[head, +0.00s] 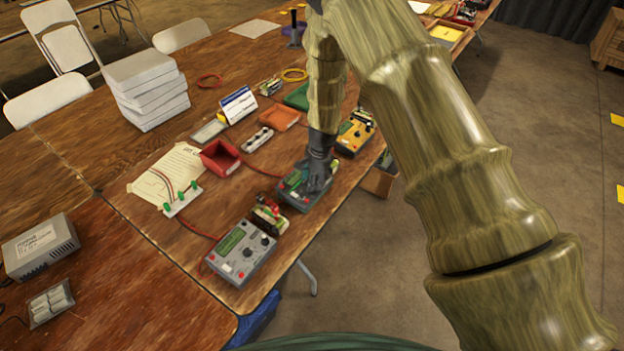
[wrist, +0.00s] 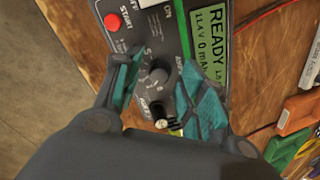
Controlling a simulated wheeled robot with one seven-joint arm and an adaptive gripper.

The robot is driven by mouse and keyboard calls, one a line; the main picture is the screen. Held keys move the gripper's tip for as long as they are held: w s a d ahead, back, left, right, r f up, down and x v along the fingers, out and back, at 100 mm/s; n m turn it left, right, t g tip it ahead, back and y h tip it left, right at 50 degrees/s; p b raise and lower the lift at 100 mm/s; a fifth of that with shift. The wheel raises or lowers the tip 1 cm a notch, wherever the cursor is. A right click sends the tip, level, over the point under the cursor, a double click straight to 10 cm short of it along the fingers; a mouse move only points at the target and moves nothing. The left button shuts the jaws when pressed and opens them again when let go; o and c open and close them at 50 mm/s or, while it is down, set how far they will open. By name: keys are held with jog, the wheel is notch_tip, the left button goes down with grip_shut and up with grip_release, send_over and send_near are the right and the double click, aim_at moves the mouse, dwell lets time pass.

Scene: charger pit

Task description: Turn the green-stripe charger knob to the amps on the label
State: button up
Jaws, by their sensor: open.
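The charger under my gripper is a dark grey box (head: 297,199) in the head view, in the middle of the row. In the wrist view its face shows a green stripe (wrist: 185,38), a lit green screen reading READY (wrist: 211,45) and a red button (wrist: 112,22). Its dark round knob (wrist: 157,74) has printed marks around it. My gripper (wrist: 162,78) is open, with one teal-padded finger on each side of the knob; whether either finger touches it I cannot tell. A smaller pale-topped post (wrist: 161,123) stands below the knob. The amps label is not readable.
A grey charger (head: 238,255) stands in front, with a battery pack (head: 268,214) beside it. A yellow charger (head: 354,135) stands behind. A red bin (head: 220,158), an orange tray (head: 279,119) and a blue-white card (head: 239,104) lie left of my arm. Floor is open to the right.

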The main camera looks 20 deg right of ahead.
jog(key=shift+r, duration=0.15)
notch_tip(320, 180, up, 12)
jog(key=s+d, duration=0.1)
jog(key=shift+s+f, duration=0.25)
jog(key=shift+s, duration=0.15)
jog(key=shift+d, duration=0.1)
dwell(0.3)
jog(key=s+d+f+n+g+h+b, duration=0.15)
jog(key=s+f+n, duration=0.25)
jog(key=s+f, duration=0.7)
jog(key=s+d+f+n+h, duration=0.15)
jog(key=s+f+n, duration=0.25)
jog(key=s+f, duration=0.7)
jog(key=s+a+f+n+y, duration=0.1)
jog(key=s+n, duration=0.3)
jog(key=s, duration=0.8)
jog(key=s+a+f+n, duration=0.2)
jog(key=s+a+n, duration=0.1)
jog(key=s, duration=0.9)
jog(key=shift+s+n+y+b, duration=0.3)
jog(key=shift+n+y+b, duration=0.1)
jog(key=shift+n, duration=0.4)
